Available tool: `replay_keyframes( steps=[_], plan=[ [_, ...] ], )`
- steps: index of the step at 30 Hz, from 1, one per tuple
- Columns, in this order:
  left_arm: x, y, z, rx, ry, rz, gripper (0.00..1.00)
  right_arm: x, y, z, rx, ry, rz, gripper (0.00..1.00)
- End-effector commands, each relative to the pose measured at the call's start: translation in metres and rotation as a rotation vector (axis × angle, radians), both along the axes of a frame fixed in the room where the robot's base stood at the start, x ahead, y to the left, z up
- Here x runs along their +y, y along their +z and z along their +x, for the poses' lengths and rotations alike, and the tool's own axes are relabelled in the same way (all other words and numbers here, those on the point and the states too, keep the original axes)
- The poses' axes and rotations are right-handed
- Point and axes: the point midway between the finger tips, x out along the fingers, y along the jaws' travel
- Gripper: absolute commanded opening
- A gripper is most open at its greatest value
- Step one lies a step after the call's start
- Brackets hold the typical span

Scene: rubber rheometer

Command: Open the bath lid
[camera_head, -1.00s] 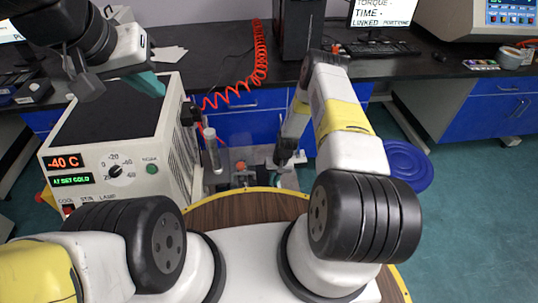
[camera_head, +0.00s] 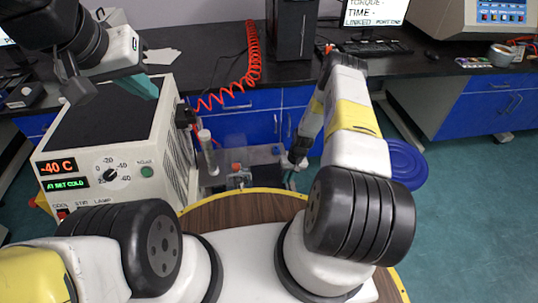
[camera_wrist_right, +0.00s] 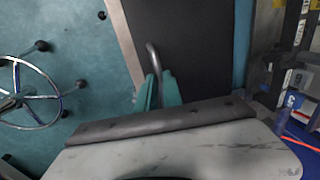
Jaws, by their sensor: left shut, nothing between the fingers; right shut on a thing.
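The bath (camera_head: 165,150) is a cream box at left in the head view, with lit displays and a flat black top (camera_head: 105,115). My left gripper (camera_head: 146,87), with teal fingers, is shut and empty over the far part of that top. My right gripper (camera_head: 291,178) hangs low right of the bath, its fingertips small in the head view. In the right wrist view its teal fingers (camera_wrist_right: 158,92) are shut around a curved grey handle (camera_wrist_right: 153,60) beside a black panel (camera_wrist_right: 205,50) with a pale edge. I cannot tell that panel's tilt.
A clear tube (camera_head: 207,150) and a small clear fixture (camera_head: 240,172) stand right of the bath. A blue round seat (camera_head: 404,165) stands at right. A wheeled chair base (camera_wrist_right: 25,92) shows in the wrist view.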

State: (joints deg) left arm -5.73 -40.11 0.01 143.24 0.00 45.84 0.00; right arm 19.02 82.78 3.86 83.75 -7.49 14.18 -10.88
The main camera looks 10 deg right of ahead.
Motion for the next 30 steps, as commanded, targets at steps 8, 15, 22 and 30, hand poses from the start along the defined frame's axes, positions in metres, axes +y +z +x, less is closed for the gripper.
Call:
replay_keyframes(
  steps=[8, 15, 22, 30],
  plan=[
    [0.0, 0.0, 0.0, 0.0, 0.0, 0.0, 0.0, -0.063, 0.0, -0.001, 0.001, -0.004, -0.001, 0.0],
    [0.0, 0.0, 0.0, 0.0, 0.0, 0.0, 0.0, -0.085, 0.0, -0.001, 0.001, -0.001, 0.0, 0.0],
    [0.0, 0.0, 0.0, 0.0, 0.0, 0.0, 0.0, -0.088, 0.0, -0.001, 0.002, 0.0, 0.0, 0.0],
    [0.0, 0.0, 0.0, 0.0, 0.0, 0.0, 0.0, -0.088, 0.0, -0.001, 0.002, 0.0, 0.0, 0.32]
  ],
)
